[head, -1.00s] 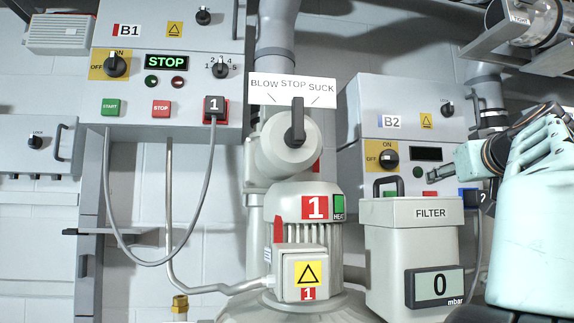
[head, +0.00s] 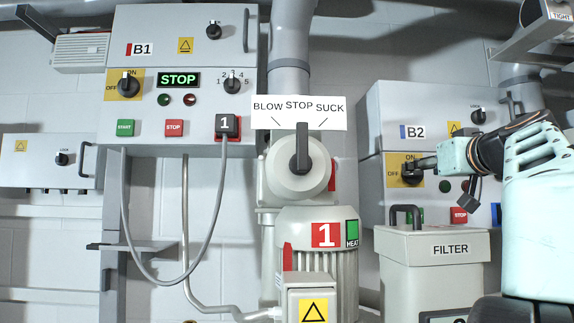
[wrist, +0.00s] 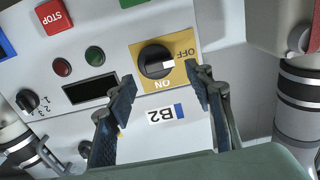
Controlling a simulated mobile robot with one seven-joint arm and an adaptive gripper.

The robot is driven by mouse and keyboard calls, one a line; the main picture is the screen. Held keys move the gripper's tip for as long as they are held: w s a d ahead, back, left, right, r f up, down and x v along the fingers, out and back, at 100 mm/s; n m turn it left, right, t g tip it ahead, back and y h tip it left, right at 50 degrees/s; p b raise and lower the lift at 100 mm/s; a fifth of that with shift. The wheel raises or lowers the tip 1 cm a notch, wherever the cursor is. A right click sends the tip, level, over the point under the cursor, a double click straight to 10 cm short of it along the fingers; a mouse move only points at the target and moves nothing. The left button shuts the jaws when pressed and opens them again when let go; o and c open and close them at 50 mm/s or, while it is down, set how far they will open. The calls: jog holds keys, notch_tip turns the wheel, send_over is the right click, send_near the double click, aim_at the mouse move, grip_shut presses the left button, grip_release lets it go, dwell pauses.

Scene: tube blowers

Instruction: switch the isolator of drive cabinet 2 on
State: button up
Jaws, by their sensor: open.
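Drive cabinet 2, marked B2 (head: 385,120), stands at the right in the head view. Its isolator is a black rotary knob on a yellow plate (head: 393,172) with OFF at the left and ON above. The wrist view shows the cabinet upside down, with the isolator knob (wrist: 154,58) clear. The knob's white mark points to the OFF side. The cabinet's display (wrist: 90,90) is dark. My gripper (head: 420,165) is open in front of the isolator. In the wrist view its fingers (wrist: 160,78) stand either side of the knob, apparently not touching it.
The filter box (head: 432,265) with its handle stands below the cabinet, close under my arm. A red STOP button (head: 459,215) sits below the isolator. Cabinet B1 (head: 190,60) and the blow/suck valve (head: 300,165) are to the left.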

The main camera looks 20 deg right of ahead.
jog(key=shift+p+x, duration=0.7)
jog(key=shift+x, duration=1.05)
jog(key=shift+c, duration=0.5)
jog(key=c, duration=1.1)
